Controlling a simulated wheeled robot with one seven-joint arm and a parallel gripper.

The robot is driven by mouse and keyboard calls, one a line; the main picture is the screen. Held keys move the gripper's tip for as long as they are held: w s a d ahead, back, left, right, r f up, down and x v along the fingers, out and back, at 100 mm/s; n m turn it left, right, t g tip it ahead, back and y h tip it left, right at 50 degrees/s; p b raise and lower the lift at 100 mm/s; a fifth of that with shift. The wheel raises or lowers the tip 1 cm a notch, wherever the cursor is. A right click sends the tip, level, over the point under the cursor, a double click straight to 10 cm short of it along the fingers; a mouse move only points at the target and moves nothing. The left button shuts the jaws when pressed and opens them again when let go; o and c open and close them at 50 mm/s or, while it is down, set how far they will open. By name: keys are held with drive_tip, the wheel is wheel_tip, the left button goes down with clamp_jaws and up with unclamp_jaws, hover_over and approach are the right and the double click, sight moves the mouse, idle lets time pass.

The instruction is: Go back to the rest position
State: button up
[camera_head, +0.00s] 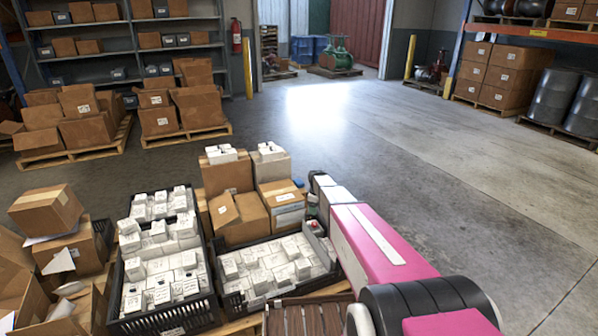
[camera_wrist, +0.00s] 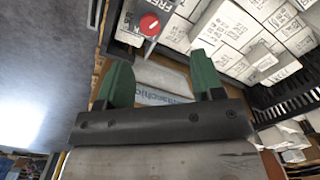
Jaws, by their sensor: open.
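My gripper (camera_wrist: 162,82) is open, its two green fingers spread with nothing held between them in the wrist view. Below the fingers are a pale package with blue lettering (camera_wrist: 163,78) and a grey box with a red round knob (camera_wrist: 149,24). White labelled boxes (camera_wrist: 238,35) lie just beyond the right finger. In the head view my pink and white arm reaches forward along the right side of the loaded pallet. The gripper's fingers cannot be made out clearly there.
Two black crates of white boxes, the left crate (camera_head: 211,290) and the right crate (camera_head: 228,305), stand beside cartons (camera_head: 240,218) on the pallet. Open cartons (camera_head: 60,238) are at left. Shelving (camera_head: 135,45) and loaded pallets stand behind. The concrete floor (camera_head: 450,165) at right is clear.

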drive_tip(key=s+r+m, duration=0.3)
drive_tip(key=s+r, duration=0.1)
drive_tip(key=s, duration=0.7)
drive_tip(key=s+r+m, duration=0.4)
drive_tip(key=s, duration=0.8)
drive_tip(key=s+r+m, duration=0.4)
drive_tip(key=s+r, duration=0.1)
drive_tip(key=s, duration=0.7)
drive_tip(key=shift+s, duration=0.15)
